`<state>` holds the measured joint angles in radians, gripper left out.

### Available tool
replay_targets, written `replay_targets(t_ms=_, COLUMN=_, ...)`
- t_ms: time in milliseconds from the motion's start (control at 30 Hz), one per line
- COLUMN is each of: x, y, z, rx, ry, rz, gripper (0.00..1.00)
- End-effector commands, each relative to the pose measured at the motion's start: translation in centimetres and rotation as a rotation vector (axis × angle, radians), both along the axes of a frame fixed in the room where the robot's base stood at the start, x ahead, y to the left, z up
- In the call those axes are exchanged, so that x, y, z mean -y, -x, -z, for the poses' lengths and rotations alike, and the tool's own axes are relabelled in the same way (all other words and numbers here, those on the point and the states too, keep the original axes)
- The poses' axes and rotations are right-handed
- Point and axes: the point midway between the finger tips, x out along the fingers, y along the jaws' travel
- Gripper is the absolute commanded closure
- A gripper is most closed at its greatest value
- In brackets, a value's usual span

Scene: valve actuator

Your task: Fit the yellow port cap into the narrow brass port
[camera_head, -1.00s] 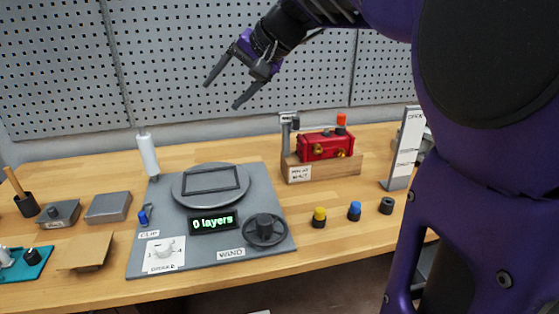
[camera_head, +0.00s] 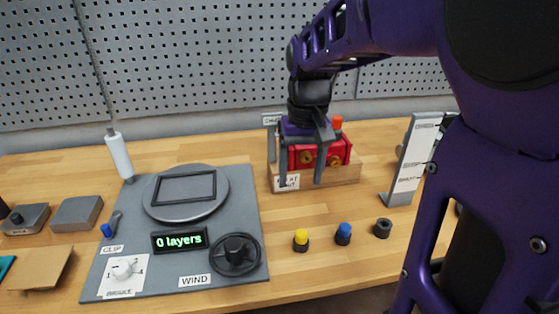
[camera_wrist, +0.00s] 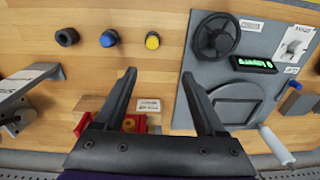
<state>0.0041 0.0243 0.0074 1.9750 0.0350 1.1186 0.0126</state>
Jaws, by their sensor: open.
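The yellow port cap (camera_head: 300,238) stands on a dark base on the table in front of the red valve body; it also shows in the wrist view (camera_wrist: 152,41). The red valve actuator (camera_head: 338,155) sits on a wooden block and has two brass ports on its front. The left brass port (camera_head: 306,157) shows between my fingers and the right brass port (camera_head: 334,160) is beside it; I cannot tell which is narrower. My gripper (camera_head: 301,184) is open and empty, pointing down in front of the valve body, behind the yellow cap.
A blue cap (camera_head: 343,232) and a black ring-like part (camera_head: 383,227) stand right of the yellow cap. A grey winding board (camera_head: 135,260) lies left. A sign stand (camera_head: 408,165) rises at the right. Table between caps and valve is clear.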

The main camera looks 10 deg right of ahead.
Motion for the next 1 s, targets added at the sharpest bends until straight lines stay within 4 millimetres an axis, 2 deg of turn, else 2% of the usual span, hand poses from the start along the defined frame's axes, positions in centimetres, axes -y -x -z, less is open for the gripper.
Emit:
replay_targets(t_ms=267, x=0.5, y=0.8, z=1.5, rx=-0.029, ry=0.034, rz=-0.025, gripper=0.28)
replay_targets(t_ms=700, x=0.5, y=0.8, z=10.4, rx=-0.029, ry=0.032, rz=-0.024, gripper=0.28)
replay_targets(t_ms=833, x=0.5, y=0.7, z=12.2, rx=-0.028, ry=0.032, rz=-0.024, gripper=0.28)
replay_targets(t_ms=1000, x=0.5, y=0.7, z=13.1, rx=-0.025, ry=0.032, rz=-0.024, gripper=0.28)
